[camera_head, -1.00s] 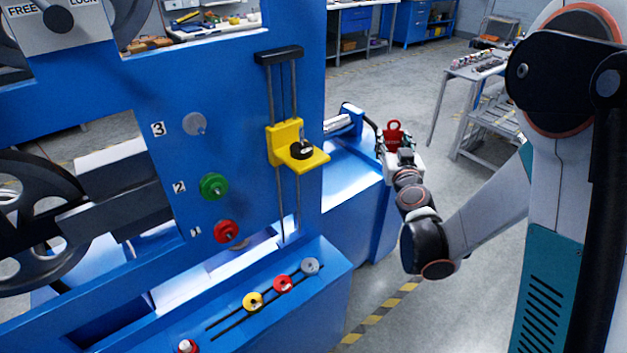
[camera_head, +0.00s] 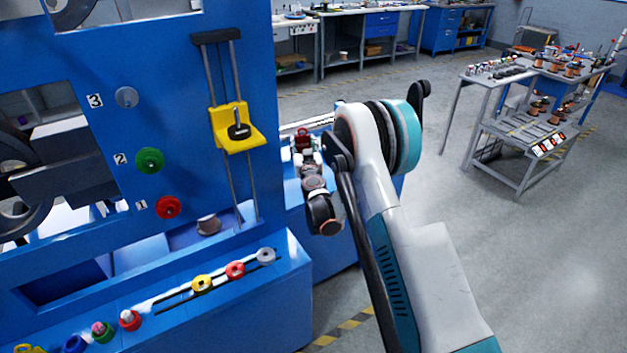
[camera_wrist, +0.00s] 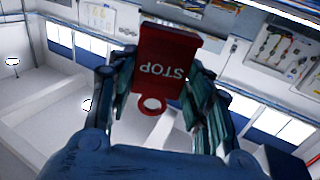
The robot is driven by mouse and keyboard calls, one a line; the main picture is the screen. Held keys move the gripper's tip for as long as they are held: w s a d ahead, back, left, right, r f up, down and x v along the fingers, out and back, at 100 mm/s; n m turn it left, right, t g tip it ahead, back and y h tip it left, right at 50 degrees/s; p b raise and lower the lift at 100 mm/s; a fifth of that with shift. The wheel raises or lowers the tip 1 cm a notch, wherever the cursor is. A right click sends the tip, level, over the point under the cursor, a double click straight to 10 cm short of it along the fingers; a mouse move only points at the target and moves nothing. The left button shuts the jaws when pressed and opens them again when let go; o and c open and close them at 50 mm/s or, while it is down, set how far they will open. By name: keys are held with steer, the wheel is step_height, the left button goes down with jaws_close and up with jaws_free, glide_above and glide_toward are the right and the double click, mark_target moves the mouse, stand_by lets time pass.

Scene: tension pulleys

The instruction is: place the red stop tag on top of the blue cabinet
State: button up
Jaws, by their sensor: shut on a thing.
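The red stop tag (camera_wrist: 168,48) is between the fingers of my gripper (camera_wrist: 160,90) in the wrist view. Its STOP lettering is upside down and its ring points toward my palm. In the head view the tag (camera_head: 301,137) is a small red shape at the end of my gripper (camera_head: 303,155). My gripper is shut on it, above or beside the low blue part (camera_head: 292,192) right of the machine panel; I cannot tell the gap. A blue cabinet (camera_head: 457,28) stands at the far back, and blue drawers (camera_head: 381,24) are under a bench.
The tall blue panel (camera_head: 180,100) stands left of my gripper, with a yellow bracket (camera_head: 232,128) on rods. Colored pulleys sit on the front ledge (camera_head: 230,300). A grey cart (camera_head: 535,130) is at the right. The floor (camera_head: 480,240) between is clear.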

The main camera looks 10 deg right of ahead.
steer(key=shift+w+f, duration=0.2)
steer(key=shift+f, duration=0.3)
step_height(320, 180, down, 20)
steer(key=b, duration=0.7)
steer(key=shift+r, duration=0.15)
steer(key=o, duration=1.1)
steer(key=shift+c, duration=0.2)
